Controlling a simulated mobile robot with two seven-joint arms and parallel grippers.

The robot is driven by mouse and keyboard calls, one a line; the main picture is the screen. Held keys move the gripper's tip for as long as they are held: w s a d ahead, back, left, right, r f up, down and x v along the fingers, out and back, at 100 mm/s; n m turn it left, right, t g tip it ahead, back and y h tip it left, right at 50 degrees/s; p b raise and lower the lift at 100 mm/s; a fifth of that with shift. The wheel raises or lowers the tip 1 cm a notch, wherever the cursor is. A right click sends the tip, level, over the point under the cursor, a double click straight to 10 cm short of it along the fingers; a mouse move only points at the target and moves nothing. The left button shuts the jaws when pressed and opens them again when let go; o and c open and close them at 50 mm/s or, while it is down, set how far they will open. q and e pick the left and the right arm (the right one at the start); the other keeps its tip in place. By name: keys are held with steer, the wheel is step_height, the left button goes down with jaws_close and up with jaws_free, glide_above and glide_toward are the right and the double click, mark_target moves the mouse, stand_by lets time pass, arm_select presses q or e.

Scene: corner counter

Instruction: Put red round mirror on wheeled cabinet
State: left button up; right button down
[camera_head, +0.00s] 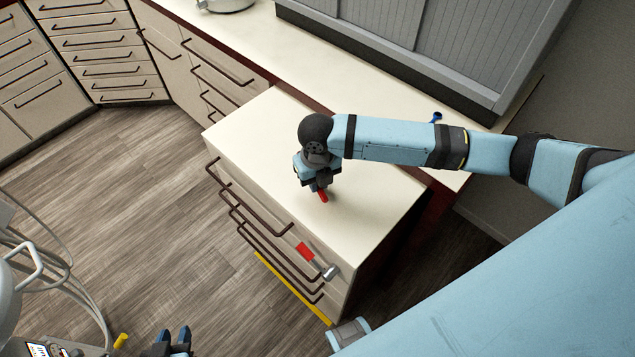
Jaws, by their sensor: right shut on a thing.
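The wheeled cabinet (250,140) has a cream top and a drawer front with dark handles. My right gripper (320,190) points down over the middle of the cabinet top. It is shut on a small red thing, likely the red round mirror (323,197). Only a red end shows below the fingers; the gripper hides the rest. I cannot tell whether it touches the top. My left gripper (175,340) is low at the bottom edge of the view, away from the cabinet. Its two fingertips look apart, with nothing seen between them.
A red tag and a silver cylinder (328,271) show at the cabinet's front edge. A small blue item (436,117) is on the counter behind my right arm. A metal pot (228,5) stands farther back. The cabinet top is otherwise clear around my gripper.

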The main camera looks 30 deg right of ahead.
steer(key=shift+f, duration=0.75)
steer(key=c, duration=1.1)
jaws_free()
steer(key=shift+f, duration=0.15)
step_height(320, 180, up, 12)
steer(key=shift+r, duration=0.2)
